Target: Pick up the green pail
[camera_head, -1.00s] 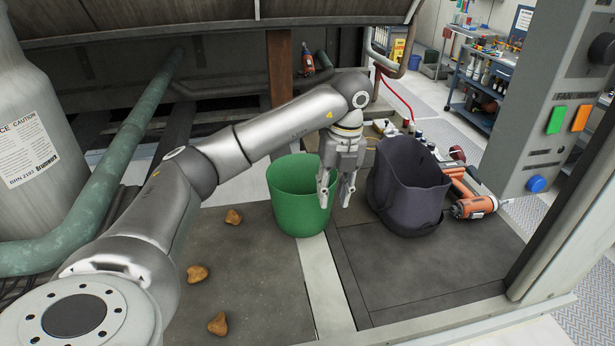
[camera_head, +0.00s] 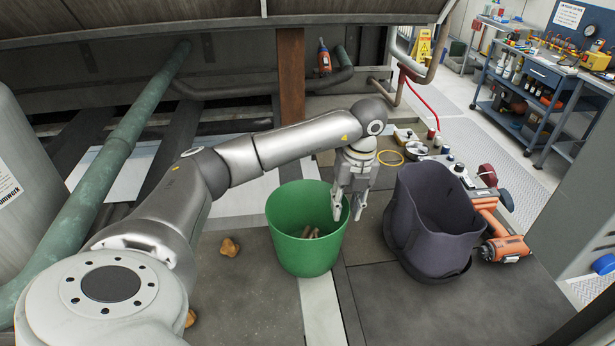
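The green pail (camera_head: 300,252) stands upright on the dark floor panel near the middle of the head view. A few brown pieces (camera_head: 313,233) show inside it. My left gripper (camera_head: 347,212) points down at the pail's right rim. Its two fingers are apart, one over the pail's opening and the other just outside the rim. I cannot tell whether either finger touches the pail. My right gripper is not in view.
A dark fabric bag (camera_head: 430,225) stands close right of the pail, with an orange power tool (camera_head: 503,248) beyond it. A brown lump (camera_head: 229,247) lies left of the pail. A green pipe (camera_head: 105,165) runs along the left.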

